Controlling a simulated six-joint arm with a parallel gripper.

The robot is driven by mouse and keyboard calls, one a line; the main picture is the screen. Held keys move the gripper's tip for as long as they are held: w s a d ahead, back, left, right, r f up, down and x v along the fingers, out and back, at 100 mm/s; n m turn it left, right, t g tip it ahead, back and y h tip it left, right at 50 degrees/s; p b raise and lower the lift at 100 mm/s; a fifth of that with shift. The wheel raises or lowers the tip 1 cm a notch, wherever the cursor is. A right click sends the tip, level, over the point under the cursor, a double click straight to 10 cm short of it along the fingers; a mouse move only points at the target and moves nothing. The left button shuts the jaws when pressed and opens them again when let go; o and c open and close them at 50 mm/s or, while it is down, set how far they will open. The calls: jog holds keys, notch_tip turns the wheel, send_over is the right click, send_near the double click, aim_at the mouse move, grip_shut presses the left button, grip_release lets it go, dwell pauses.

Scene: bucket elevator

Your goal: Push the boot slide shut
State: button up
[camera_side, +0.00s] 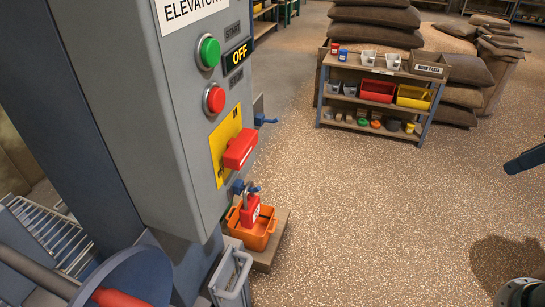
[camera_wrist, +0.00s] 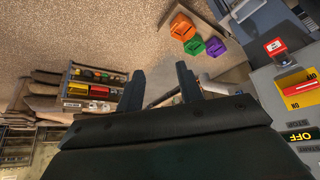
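The grey elevator housing (camera_side: 185,120) stands at the left of the side view, and its panel is at the right edge of the wrist view (camera_wrist: 285,115). I cannot pick out the boot slide for certain; the housing's foot is mostly hidden or cut off. Blue handles (camera_side: 265,120) stick out from the housing's far side. My gripper (camera_wrist: 160,82) shows in the wrist view with its two dark fingers apart and nothing between them. It is away from the housing, over the speckled floor. A dark blue tip (camera_side: 525,160) at the side view's right edge may be its finger.
A red padlock (camera_side: 250,211) shows by an orange bin (camera_side: 256,232). A shelf rack (camera_side: 378,98) and sacks (camera_side: 375,15) stand behind. The middle floor is clear.

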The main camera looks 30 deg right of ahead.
jog(key=c, duration=0.6)
jog(key=shift+w+a, duration=0.1)
jog(key=shift+w, duration=0.15)
grip_shut()
jog(key=w+a+f+n+y, duration=0.1)
jog(key=w+a+f+n, duration=0.25)
jog(key=w+a, duration=0.45)
jog(key=w+a+f+n+y, duration=0.15)
jog(key=w+a+f, duration=0.35)
jog(key=w, duration=0.5)
jog(key=w+a+f+n+g+y, duration=0.1)
jog(key=w+a+f+n+y, duration=0.1)
jog(key=a+f, duration=1.8)
jog(key=shift+w+a+f+n, duration=0.25)
jog(key=shift+w+a+n, duration=0.2)
jog(key=shift+a+n, duration=0.55)
